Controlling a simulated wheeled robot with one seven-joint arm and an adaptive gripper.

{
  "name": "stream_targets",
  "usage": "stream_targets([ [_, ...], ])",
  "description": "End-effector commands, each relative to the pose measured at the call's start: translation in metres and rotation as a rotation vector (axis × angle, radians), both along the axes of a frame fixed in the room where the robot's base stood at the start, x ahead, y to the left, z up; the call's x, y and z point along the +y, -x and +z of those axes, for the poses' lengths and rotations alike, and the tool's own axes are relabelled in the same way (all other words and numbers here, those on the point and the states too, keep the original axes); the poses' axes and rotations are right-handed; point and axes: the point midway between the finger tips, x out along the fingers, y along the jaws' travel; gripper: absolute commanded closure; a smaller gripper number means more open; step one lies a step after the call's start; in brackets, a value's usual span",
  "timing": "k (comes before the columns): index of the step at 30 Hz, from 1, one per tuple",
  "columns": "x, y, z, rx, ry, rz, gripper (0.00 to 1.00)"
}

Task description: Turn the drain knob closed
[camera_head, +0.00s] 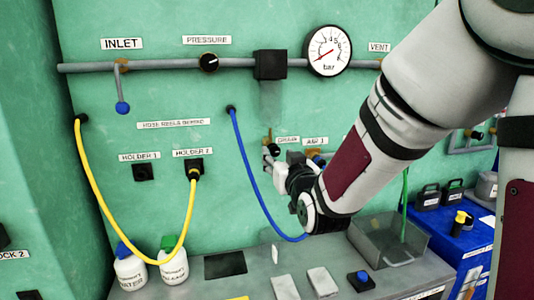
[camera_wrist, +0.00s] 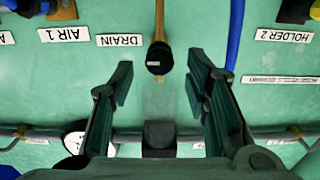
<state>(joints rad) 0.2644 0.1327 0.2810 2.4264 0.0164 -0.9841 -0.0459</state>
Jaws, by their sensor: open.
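The drain knob (camera_wrist: 159,58) is a black round knob on a brass stem, beside the upside-down DRAIN label (camera_wrist: 120,40) in the wrist view. My gripper (camera_wrist: 159,76) is open, with one dark finger on each side of the knob in the picture and a gap to both. The fingers touch nothing that I can see. In the head view my gripper (camera_head: 280,170) is at the green wall just below the DRAIN label (camera_head: 288,140), and it partly hides the fittings there. The knob's depth relative to the fingertips is hard to tell.
A blue hose (camera_head: 250,175) hangs left of my gripper. The AIR 1 label (camera_head: 315,141) is close on the right. A grey pipe with a pressure gauge (camera_head: 327,51) runs above. A grey bench with a basin (camera_head: 388,240) lies below.

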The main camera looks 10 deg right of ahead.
Motion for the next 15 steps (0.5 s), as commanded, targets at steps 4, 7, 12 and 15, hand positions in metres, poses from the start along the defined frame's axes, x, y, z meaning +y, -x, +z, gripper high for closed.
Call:
stream_targets([
  [4, 0.0, -0.023, 0.0, 0.001, -0.002, -0.001, 0.57],
  [7, 0.0, -0.035, 0.0, 0.001, 0.0, -0.001, 0.57],
  [12, 0.0, -0.044, 0.0, 0.0, 0.0, 0.0, 0.57],
  [15, 0.0, -0.046, 0.0, 0.0, 0.0, 0.0, 0.57],
])
